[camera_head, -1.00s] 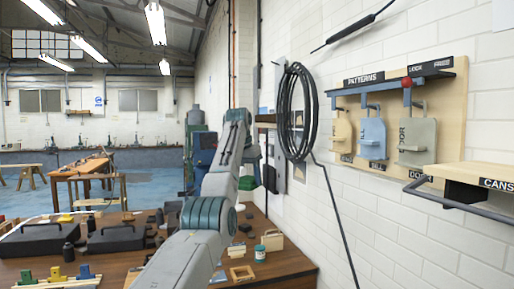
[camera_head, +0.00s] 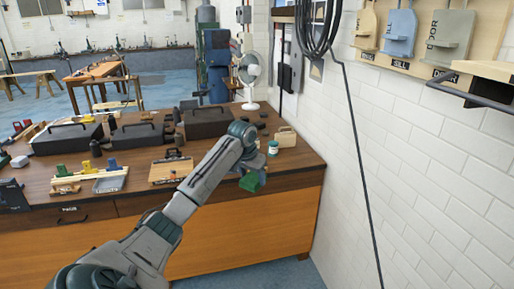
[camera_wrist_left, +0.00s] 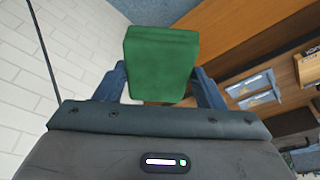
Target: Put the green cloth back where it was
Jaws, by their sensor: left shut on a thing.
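My left gripper (camera_wrist_left: 160,88) is shut on the green cloth (camera_wrist_left: 161,62), a folded block between its two fingers in the left wrist view. In the head view my left arm reaches up from the lower left, and the green cloth (camera_head: 250,182) hangs at its end, in front of the workbench's right part near its front edge. The fingers are mostly hidden there. My right gripper is not in view.
The wooden workbench (camera_head: 290,165) carries black toolboxes (camera_head: 207,122), a small teal-lidded tin (camera_head: 273,148), a beige container (camera_head: 286,137) and a white fan (camera_head: 249,75). A white brick wall with hanging patterns (camera_head: 400,32) and a shelf stands right.

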